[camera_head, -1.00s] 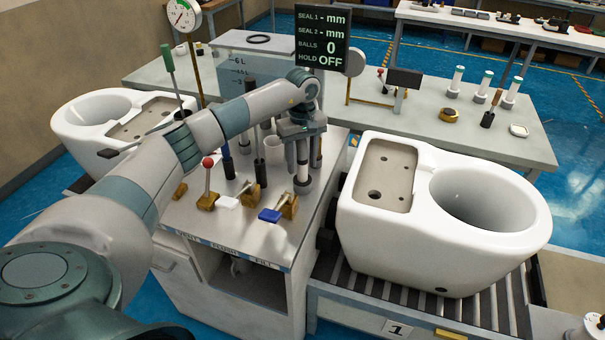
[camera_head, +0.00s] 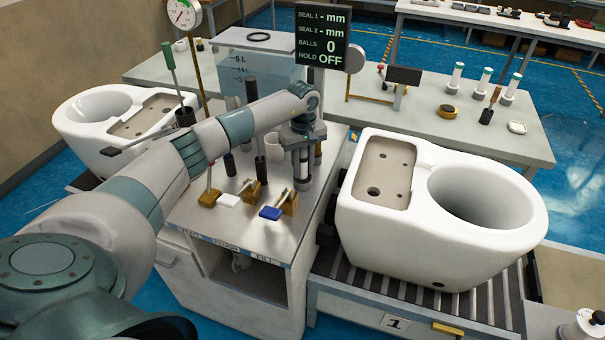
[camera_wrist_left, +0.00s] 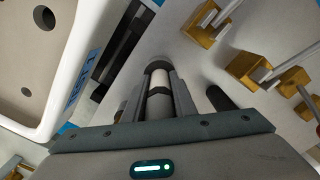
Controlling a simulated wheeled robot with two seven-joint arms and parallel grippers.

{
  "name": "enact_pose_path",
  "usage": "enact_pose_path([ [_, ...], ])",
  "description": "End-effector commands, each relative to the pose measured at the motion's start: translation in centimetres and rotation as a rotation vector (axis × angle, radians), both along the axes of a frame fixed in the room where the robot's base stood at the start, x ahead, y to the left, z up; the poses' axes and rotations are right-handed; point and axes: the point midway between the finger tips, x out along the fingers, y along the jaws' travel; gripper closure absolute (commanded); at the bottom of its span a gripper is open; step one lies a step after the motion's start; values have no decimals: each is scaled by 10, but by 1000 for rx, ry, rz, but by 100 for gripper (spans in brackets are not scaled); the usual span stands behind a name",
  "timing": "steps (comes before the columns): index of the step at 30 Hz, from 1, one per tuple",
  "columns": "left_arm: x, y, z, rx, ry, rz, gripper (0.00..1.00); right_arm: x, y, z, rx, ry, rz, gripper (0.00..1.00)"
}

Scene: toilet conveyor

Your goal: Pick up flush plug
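The flush plug, a pale upright cylinder with a dark round foot, stands on the grey workstation top (camera_head: 268,235). I take it to be the cylinder (camera_wrist_left: 160,78) in the left wrist view. My left gripper (camera_head: 303,170) points down over it at the right edge of the workstation. Its fingers (camera_wrist_left: 161,100) stand on either side of the cylinder and look parted; any contact is too fine to make out. The plug is mostly hidden by the fingers in the head view. My right gripper is not in view.
A white toilet (camera_head: 440,215) sits on the roller conveyor at right, another (camera_head: 90,120) at left. A grey table (camera_head: 420,125) stands behind.

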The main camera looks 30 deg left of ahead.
Motion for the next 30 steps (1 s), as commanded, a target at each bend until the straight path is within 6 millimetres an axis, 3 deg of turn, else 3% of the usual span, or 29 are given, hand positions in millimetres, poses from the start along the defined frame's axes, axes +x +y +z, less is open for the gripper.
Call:
enact_pose_path([
  [13, 1, 0, 4, 0, -1, 0, 100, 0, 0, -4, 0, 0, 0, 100],
  [22, 2, 1, 37, 1, -6, 0, 100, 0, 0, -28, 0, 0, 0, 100],
  [30, -23, -33, 63, 0, -5, -5, 100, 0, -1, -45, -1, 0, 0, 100],
])
